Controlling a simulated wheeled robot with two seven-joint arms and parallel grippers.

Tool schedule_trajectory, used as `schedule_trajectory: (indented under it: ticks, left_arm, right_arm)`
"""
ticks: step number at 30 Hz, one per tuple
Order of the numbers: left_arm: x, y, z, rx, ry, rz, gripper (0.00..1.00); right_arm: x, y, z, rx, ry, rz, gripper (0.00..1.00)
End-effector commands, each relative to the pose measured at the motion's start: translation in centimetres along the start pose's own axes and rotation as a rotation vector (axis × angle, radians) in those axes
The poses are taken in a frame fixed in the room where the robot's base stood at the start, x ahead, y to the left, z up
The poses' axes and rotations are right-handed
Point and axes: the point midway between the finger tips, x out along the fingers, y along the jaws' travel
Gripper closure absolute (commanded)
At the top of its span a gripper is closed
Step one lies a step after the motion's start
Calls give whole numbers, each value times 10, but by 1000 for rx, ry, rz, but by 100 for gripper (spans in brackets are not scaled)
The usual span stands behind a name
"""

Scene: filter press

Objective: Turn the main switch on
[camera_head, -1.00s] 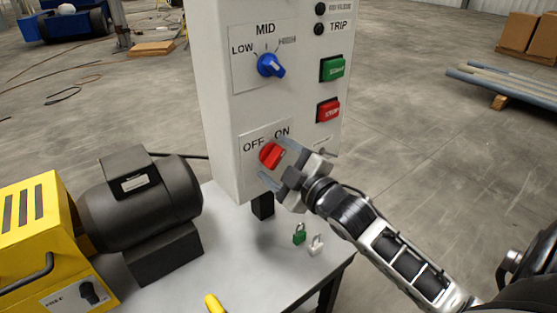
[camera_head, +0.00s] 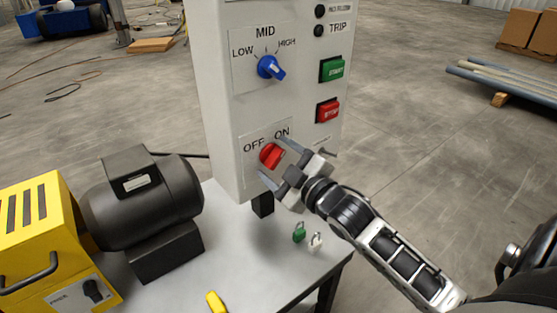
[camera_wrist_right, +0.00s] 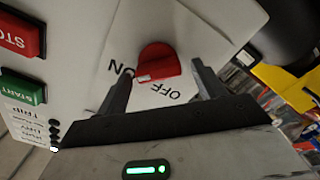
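The main switch is a red rotary knob (camera_head: 271,155) low on the front of the grey control box (camera_head: 215,120), below the words OFF and ON. In the right wrist view the knob (camera_wrist_right: 158,60) has a white mark at its end, pointing between the two words, on the ON side. My right gripper (camera_head: 274,160) is open, one finger on each side of the knob. In the wrist view its fingertips (camera_wrist_right: 158,76) stand apart from the knob's sides. Their exact depth against the panel is unclear. My left gripper is not in view.
Above are a blue selector (camera_head: 270,67), a green START button (camera_head: 332,69) and a red STOP button (camera_head: 327,111). A black motor (camera_head: 140,200) and yellow unit (camera_head: 35,240) stand left on the table (camera_head: 250,270). Green (camera_head: 299,234) and white (camera_head: 316,243) padlocks lie below my gripper.

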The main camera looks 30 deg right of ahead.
Motion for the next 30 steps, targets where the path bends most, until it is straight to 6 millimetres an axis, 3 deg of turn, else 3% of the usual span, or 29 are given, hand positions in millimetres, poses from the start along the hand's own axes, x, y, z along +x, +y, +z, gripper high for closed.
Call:
schedule_trajectory:
  ticks: [5,10,24,30]
  left_arm:
    - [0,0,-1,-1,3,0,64]
    - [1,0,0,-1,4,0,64]
    - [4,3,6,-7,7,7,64]
    - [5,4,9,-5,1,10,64]
  right_arm:
    - [-1,0,0,-2,0,0,31]
    - [-17,-1,2,-3,-2,-1,31]
    - [-115,-2,2,0,-5,-3,31]
    - [-145,-1,1,0,-4,-1,31]
